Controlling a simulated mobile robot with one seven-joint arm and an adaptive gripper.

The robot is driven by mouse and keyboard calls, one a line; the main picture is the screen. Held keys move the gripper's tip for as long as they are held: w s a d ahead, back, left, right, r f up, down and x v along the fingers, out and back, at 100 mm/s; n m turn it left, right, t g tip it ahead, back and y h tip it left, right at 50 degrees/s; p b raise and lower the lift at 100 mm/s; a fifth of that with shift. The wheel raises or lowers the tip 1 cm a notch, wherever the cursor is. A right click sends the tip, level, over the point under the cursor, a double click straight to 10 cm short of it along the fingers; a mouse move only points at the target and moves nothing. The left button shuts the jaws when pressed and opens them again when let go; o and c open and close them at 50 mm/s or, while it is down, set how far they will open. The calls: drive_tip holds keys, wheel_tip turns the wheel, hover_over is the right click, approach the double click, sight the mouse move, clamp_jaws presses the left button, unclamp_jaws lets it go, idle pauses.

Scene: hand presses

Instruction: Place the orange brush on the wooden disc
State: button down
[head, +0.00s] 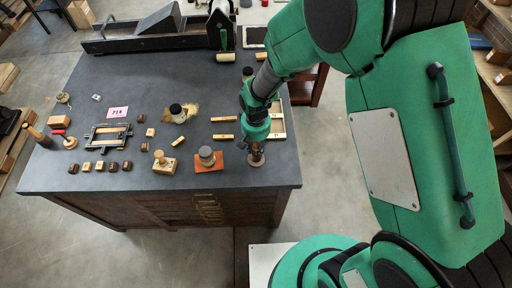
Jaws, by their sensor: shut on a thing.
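My gripper (256,146) points down at the right front corner of the grey table and is shut. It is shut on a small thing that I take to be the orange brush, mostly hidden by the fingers. Directly below the fingers is a small brown round piece (257,160), which looks like the wooden disc, near the table's front edge. I cannot tell whether the held thing touches the disc.
A grey-topped jar stands on an orange square (209,167) left of my gripper. A wooden frame (277,122) lies close behind it. A stamp block (164,164) and several small blocks are farther left. A hand press (165,32) stands at the back.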

drive_tip(key=c, duration=1.4)
unclamp_jaws()
drive_tip(key=shift+f, duration=0.1)
drive_tip(key=shift+c, duration=0.2)
wheel_tip(320, 180, up, 12)
drive_tip(key=shift+r, duration=0.2)
